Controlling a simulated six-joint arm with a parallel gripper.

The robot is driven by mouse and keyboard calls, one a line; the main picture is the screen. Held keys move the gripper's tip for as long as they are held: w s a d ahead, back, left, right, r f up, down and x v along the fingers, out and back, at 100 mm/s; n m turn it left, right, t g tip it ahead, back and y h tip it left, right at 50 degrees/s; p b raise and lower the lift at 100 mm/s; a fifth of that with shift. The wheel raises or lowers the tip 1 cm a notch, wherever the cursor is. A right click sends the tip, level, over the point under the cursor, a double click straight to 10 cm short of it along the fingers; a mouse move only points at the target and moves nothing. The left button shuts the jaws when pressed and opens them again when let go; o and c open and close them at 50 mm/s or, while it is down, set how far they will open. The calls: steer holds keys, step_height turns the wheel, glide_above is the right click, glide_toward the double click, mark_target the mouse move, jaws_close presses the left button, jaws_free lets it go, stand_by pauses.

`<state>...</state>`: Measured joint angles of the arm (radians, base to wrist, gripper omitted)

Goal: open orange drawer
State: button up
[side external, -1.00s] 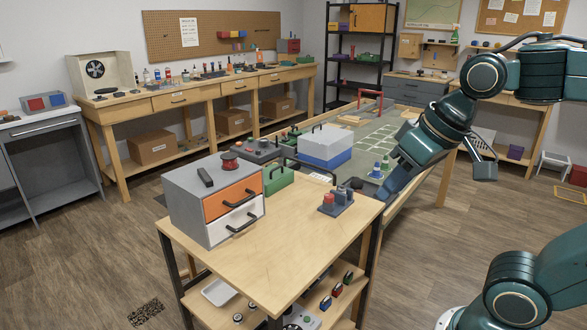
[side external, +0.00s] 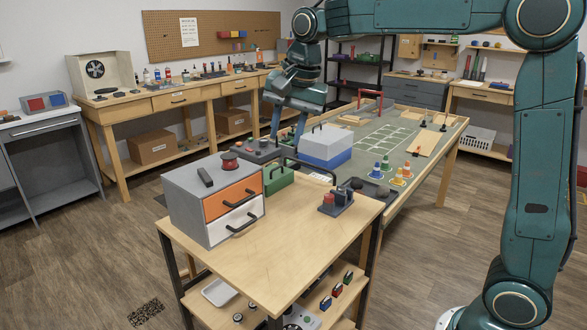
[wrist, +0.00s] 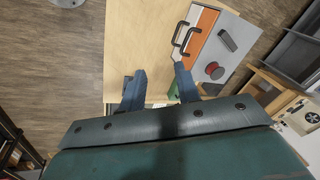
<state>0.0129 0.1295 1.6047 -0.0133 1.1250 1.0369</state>
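The orange drawer (side external: 220,203) is the upper drawer of a small grey cabinet (side external: 190,213) on the wooden table. Its front sits flush, with a black bar handle (side external: 240,198). A white drawer (side external: 222,232) with a like handle is below it. In the wrist view the orange drawer (wrist: 205,22) and cabinet (wrist: 228,62) lie at the upper right. My gripper (wrist: 159,80) has its two fingers apart with nothing between them. In the side view my gripper (side external: 287,128) is behind and above the table, clear of the cabinet.
On the cabinet top are a red spool (side external: 229,161) and a dark block (side external: 205,177). A green toolbox (side external: 278,178) and blue-white box (side external: 325,147) stand beyond the drawers. The table (side external: 275,235) in front of the drawers is clear.

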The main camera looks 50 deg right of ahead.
mark_target(245, 200)
steer(key=w+f+m+g, duration=0.1)
steer(key=w+f+m, duration=0.5)
steer(key=w, duration=0.6)
steer(key=shift+w+d+f, duration=0.25)
steer(key=shift+f, duration=0.2)
steer(key=shift+w+f, duration=0.4)
steer(key=shift+f, duration=1.85)
steer(key=shift+w+f, duration=0.4)
steer(key=shift+f, duration=1.85)
steer(key=shift+w+f, duration=0.4)
steer(key=shift+f, duration=1.85)
steer(key=shift+c, duration=0.4)
jaws_close()
